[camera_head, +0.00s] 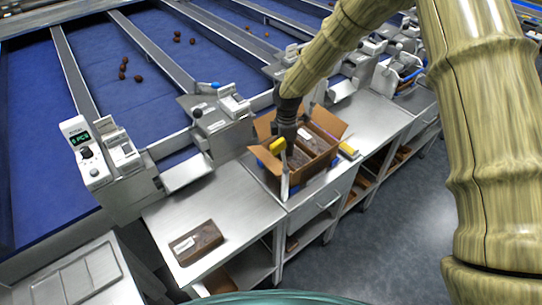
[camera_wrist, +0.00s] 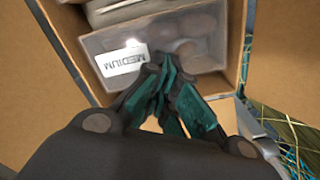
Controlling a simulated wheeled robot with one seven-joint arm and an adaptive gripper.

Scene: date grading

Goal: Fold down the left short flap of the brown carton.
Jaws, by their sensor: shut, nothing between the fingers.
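The brown carton (camera_head: 313,170) stands open on the steel bench, with packs inside. Its left flap (camera_head: 266,159) is raised and leans outward in the head view; a right flap (camera_head: 328,122) also stands up. My gripper (camera_head: 286,138) points down at the carton's left part, its fingertips hard to make out there. In the wrist view, my gripper (camera_wrist: 163,88) is shut and empty, its fingers in front of a clear pack labelled MEDIUM (camera_wrist: 122,62). Brown cardboard (camera_wrist: 35,75) fills the left of that view. I cannot tell whether the fingers touch a flap.
Weighing units (camera_head: 218,125) stand behind.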

